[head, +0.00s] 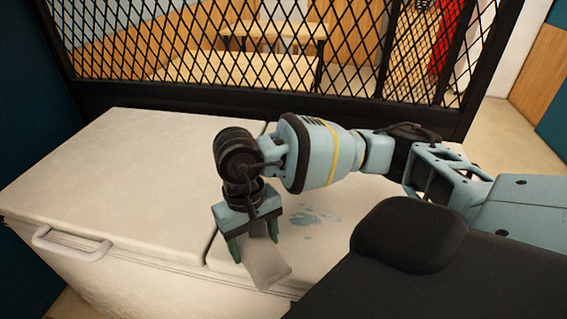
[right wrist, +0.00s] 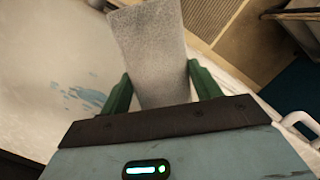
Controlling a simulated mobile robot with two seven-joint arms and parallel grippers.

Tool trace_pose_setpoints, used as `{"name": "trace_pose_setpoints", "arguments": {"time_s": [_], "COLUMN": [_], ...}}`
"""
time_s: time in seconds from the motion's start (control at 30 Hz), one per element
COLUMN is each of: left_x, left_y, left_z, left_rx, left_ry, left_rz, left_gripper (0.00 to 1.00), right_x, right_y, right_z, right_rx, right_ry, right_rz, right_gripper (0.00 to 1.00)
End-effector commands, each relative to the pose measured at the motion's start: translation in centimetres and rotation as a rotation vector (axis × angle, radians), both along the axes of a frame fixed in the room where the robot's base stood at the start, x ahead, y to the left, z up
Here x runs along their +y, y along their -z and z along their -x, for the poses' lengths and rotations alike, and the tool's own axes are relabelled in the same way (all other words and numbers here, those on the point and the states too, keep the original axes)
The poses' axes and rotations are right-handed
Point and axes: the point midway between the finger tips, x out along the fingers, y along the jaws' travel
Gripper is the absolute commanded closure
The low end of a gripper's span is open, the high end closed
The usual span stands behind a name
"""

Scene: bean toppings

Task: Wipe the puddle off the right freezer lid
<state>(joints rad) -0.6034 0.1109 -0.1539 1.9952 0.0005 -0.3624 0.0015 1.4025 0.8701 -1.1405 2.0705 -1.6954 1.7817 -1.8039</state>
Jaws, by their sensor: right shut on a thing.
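The white chest freezer has a right lid (head: 345,222) with a blue wet puddle (head: 310,219) on it; the puddle also shows in the right wrist view (right wrist: 85,98), left of my gripper. My right gripper (head: 255,245) points down over the front left part of the right lid. It is shut on a grey cloth (head: 264,265), which hangs between the green fingers; the cloth also shows in the right wrist view (right wrist: 152,50). The cloth is in front and to the left of the puddle in the head view, apart from it. Whether the cloth touches the lid I cannot tell. My left gripper is not in view.
The left freezer lid (head: 110,165) is clear and closed, with a handle (head: 70,243) on the front. A black mesh partition (head: 270,60) stands behind the freezer, with wooden tables (head: 275,30) beyond it. My right arm covers part of the right lid.

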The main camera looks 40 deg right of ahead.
Motion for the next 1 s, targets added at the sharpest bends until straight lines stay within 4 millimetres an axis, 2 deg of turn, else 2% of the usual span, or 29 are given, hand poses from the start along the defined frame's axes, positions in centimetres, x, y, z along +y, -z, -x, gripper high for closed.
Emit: {"name": "trace_pose_setpoints", "arguments": {"time_s": [0.3, 0.5, 0.7, 1.0], "left_x": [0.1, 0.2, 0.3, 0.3], "left_y": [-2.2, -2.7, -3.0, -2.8], "left_z": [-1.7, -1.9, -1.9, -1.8], "left_rx": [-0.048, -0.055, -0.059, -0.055], "left_ry": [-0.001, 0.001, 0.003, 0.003], "left_rz": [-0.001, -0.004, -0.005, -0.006], "left_gripper": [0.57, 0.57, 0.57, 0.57], "right_x": [-6.2, -10.1, -12.0, -12.2], "right_y": [-2.5, -3.6, -4.1, -3.9], "right_z": [-3.9, -5.4, -6.0, -6.0], "right_rx": [-0.016, -0.006, 0.003, 0.006], "right_ry": [0.849, 1.287, 1.498, 1.528], "right_rz": [0.001, -0.004, -0.008, -0.006], "right_gripper": [0.55, 0.55, 0.55, 0.55]}}
